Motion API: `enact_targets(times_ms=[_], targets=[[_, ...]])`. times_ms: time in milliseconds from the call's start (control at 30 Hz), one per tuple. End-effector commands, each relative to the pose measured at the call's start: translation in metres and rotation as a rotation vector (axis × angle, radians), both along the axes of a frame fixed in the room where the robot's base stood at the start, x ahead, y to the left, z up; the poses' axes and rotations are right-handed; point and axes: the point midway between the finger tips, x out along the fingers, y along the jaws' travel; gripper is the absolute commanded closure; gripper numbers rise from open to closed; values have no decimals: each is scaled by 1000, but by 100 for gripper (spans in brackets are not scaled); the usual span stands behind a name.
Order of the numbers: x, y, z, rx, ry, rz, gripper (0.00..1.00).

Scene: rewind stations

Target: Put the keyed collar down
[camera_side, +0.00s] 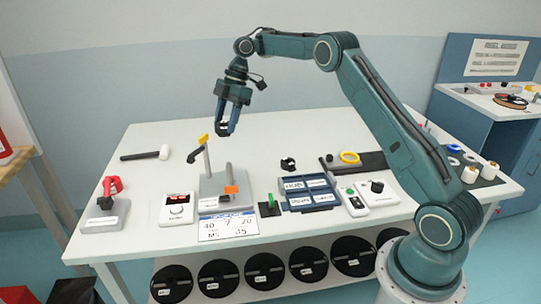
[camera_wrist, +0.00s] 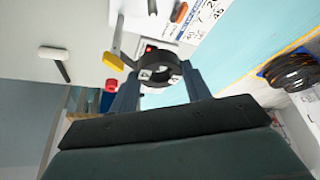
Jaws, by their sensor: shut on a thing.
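The keyed collar is a thick black ring with small white marks, seen in the wrist view (camera_wrist: 158,68) between the two fingers. My gripper (camera_wrist: 160,80) is shut on it. In the side view my gripper (camera_side: 226,128) points down and is high above the table, over the back of a grey station (camera_side: 212,190). The collar is small and partly hidden by the fingers there.
A blue compartment tray (camera_side: 310,197) lies right of the station, with a small black part (camera_side: 288,164) behind it. A green-topped piece (camera_side: 269,207) and a printed card (camera_side: 228,227) lie in front. A mallet (camera_side: 145,155) lies left. The table's back middle is clear.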

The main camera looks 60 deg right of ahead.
Motion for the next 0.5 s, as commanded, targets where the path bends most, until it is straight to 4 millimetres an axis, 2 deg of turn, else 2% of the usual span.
enact_targets(times_ms=[267, 500], targets=[[1, 14, 0, -1, 0, -60, 77], [3, 41, -4, -2, 1, -193, 77]])
